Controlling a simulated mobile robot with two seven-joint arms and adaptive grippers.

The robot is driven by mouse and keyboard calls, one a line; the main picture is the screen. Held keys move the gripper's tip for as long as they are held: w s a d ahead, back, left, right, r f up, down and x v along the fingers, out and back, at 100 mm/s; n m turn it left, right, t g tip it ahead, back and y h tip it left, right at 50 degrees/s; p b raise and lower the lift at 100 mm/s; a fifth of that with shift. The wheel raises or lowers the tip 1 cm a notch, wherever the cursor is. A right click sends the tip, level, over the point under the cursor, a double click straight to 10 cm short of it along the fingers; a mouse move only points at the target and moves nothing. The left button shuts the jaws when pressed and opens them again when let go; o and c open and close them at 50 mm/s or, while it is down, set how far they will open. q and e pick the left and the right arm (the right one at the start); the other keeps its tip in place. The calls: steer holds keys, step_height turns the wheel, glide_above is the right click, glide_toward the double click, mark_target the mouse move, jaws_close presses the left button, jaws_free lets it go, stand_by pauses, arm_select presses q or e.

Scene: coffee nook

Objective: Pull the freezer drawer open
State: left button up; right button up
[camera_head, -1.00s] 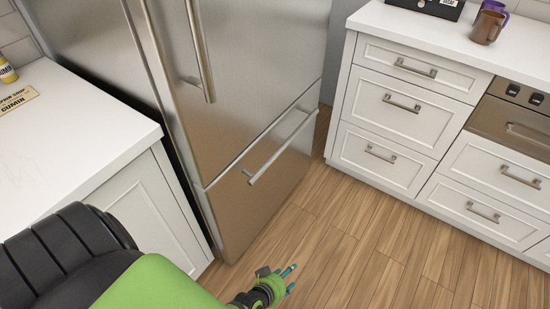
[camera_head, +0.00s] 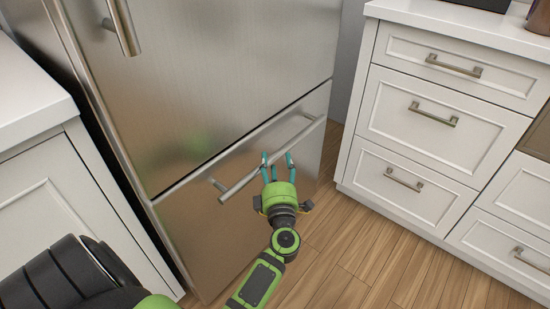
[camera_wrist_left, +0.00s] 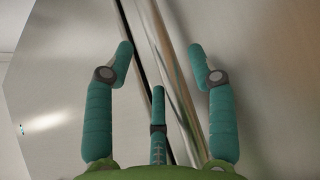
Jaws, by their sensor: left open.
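The freezer drawer (camera_head: 235,215) is the lower steel front of the fridge, and it looks shut, flush under the upper door. Its long bar handle (camera_head: 245,180) runs across near its top edge. My left gripper (camera_head: 276,158) is open at the middle of the handle, with its teal fingers reaching around or over the bar; I cannot tell whether they touch it. In the left wrist view, the fingers (camera_wrist_left: 163,62) are spread, with the handle bar (camera_wrist_left: 172,80) passing between them. My right gripper is not in view.
The upper fridge door (camera_head: 200,80) is shut, with its own handle (camera_head: 123,28). White drawer cabinets (camera_head: 420,110) stand to the right, shut. A white counter (camera_head: 30,95) stands to the left. The wooden floor (camera_head: 350,265) in front is clear.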

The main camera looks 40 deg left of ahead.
mark_target(276, 160)
arm_select(q)
steer(key=shift+x, duration=1.8)
steer(key=shift+d, duration=0.1)
steer(key=shift+c, duration=0.4)
jaws_close()
